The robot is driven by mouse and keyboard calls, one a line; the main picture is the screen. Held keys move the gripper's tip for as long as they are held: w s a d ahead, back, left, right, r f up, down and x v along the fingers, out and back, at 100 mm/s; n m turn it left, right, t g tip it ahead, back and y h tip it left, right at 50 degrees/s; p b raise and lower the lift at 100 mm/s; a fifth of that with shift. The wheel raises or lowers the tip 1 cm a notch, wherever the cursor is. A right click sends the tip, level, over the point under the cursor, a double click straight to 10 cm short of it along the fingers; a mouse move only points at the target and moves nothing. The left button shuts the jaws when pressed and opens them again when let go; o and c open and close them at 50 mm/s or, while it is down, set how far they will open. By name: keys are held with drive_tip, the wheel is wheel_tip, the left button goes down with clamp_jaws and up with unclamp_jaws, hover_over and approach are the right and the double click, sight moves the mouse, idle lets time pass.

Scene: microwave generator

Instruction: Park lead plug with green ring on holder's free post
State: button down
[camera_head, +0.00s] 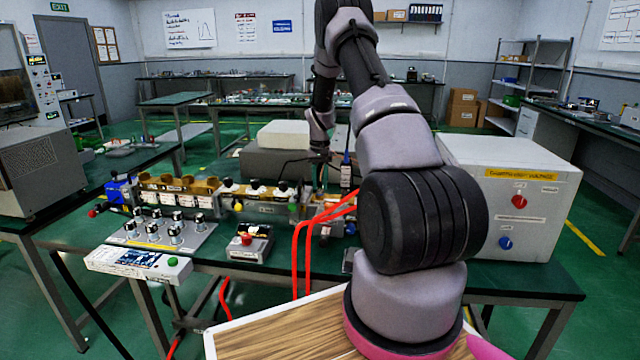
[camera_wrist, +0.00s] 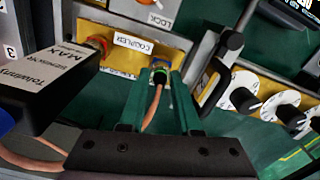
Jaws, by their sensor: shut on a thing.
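The lead plug with the green ring (camera_wrist: 159,70) is between my gripper's dark green fingers (camera_wrist: 160,82) in the wrist view. An orange lead (camera_wrist: 153,108) runs down from it. The plug is in front of a yellow block with a white COUPLER label (camera_wrist: 134,43); I cannot tell whether it touches or sits in the block. In the head view my gripper (camera_head: 319,172) points down behind the bench line, too small there to show the plug. I cannot make out the holder or its free post with certainty in either view.

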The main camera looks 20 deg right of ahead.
drive_tip(key=n, duration=0.5)
idle(0.5)
drive_tip(key=c, duration=0.6)
unclamp_jaws()
wheel_tip(320, 180, up, 11)
idle(0.4)
